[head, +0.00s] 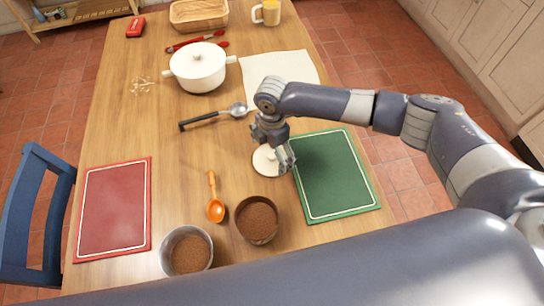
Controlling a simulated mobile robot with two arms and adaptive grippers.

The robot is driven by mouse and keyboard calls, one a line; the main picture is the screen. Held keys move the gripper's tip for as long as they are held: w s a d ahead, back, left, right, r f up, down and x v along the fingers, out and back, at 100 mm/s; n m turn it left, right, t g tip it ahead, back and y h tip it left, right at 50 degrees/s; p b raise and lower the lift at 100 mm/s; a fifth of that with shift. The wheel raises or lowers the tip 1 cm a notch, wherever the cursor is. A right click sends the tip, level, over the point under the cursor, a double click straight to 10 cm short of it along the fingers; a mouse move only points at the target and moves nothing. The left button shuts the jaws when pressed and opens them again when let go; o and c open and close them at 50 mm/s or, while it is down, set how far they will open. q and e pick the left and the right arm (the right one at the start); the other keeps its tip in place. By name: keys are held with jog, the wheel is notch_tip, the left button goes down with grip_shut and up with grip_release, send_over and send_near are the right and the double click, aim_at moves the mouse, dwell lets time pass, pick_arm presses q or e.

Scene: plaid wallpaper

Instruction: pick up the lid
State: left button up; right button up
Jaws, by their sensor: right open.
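A round whitish disc (262,163), which looks like the lid, lies on the wooden table (165,140) at the left edge of the green board. My right gripper (276,157) is open, pointing down right over it and hiding much of it. I cannot tell whether the fingers touch it. A white pot (198,75) stands farther back on the left, with a white cover and a knob on top. My left gripper is not in view.
The green board (335,175) lies right of the gripper, the red board (113,208) at left. A ladle (212,117), orange spoon (215,209), brown-filled bowl (257,220) and metal bowl (187,252) are nearby. A white cloth (285,67) lies behind.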

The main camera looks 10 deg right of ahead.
jog(key=shift+f, duration=0.6)
jog(key=c, duration=0.7)
jog(key=shift+s, duration=0.1)
jog(key=c, duration=0.6)
jog(key=shift+s, duration=0.15)
jog(key=c, duration=0.3)
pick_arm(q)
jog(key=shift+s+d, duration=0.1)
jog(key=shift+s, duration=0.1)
pick_arm(e)
jog(key=shift+c, duration=0.5)
jog(key=shift+f, duration=0.1)
